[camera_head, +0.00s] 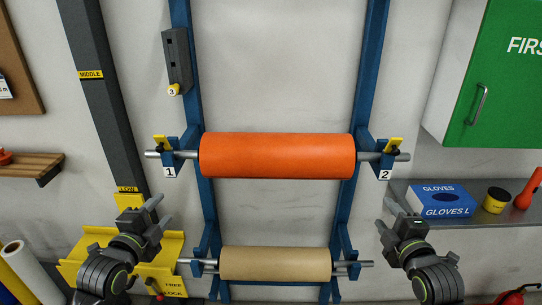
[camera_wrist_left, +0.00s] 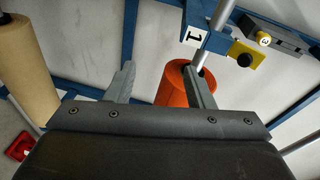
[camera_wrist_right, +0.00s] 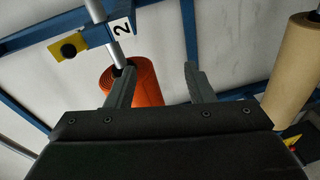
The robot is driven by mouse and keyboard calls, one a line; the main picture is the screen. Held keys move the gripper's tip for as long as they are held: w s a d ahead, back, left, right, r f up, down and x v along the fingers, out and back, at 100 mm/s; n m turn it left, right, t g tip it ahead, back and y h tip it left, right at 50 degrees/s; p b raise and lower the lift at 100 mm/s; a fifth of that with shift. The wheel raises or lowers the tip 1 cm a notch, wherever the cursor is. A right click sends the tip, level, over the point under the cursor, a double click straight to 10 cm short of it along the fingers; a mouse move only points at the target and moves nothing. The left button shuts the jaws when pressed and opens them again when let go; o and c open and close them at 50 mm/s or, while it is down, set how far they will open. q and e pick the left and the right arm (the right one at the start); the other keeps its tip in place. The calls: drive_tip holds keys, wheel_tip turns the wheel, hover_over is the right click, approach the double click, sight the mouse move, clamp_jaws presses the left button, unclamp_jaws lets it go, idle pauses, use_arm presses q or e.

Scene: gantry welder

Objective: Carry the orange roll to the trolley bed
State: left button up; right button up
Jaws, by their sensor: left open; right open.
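The orange roll (camera_head: 277,156) lies level on a grey bar across the upper brackets of a blue rack, with bar ends sticking out at both sides near labels 1 and 2. It also shows in the left wrist view (camera_wrist_left: 174,86) and the right wrist view (camera_wrist_right: 149,86). My left gripper (camera_head: 146,212) is open and empty, below and left of the roll's left bar end. My right gripper (camera_head: 386,215) is open and empty, below the roll's right bar end. Yellow latches (camera_head: 162,141) (camera_head: 395,144) sit at both brackets.
A tan roll (camera_head: 275,264) sits on lower brackets between my grippers. A shelf (camera_head: 480,216) with a blue glove box (camera_head: 440,201) is at the right, below a green cabinet (camera_head: 497,80).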

sight(195, 157)
use_arm(q)
wheel_tip(195, 157, up, 7)
drive_tip(key=s+d+m+t+h, duration=0.1)
drive_tip(key=s+d+m, duration=0.1)
drive_tip(key=shift+d+m, duration=0.2)
drive_tip(key=shift+m, duration=0.1)
use_arm(e)
wheel_tip(195, 157, up, 7)
drive_tip(key=s+a+n+t, duration=0.1)
drive_tip(key=s+n, duration=0.1)
drive_tip(key=shift+a+y, duration=0.3)
drive_tip(key=shift+y, duration=0.1)
use_arm(q)
drive_tip(key=shift+w+f, duration=0.1)
drive_tip(key=shift+f, duration=0.05)
use_arm(e)
drive_tip(key=shift+f, duration=0.1)
use_arm(q)
drive_tip(key=x, duration=1.7)
drive_tip(key=shift+w+d, duration=0.15)
drive_tip(key=shift+d, duration=0.1)
use_arm(e)
drive_tip(key=w+a, duration=0.1)
drive_tip(key=w, duration=0.4)
drive_tip(key=w+a, duration=0.1)
drive_tip(key=w, duration=0.5)
drive_tip(key=w+a, duration=0.1)
drive_tip(key=w, duration=0.5)
drive_tip(key=shift+w, duration=0.15)
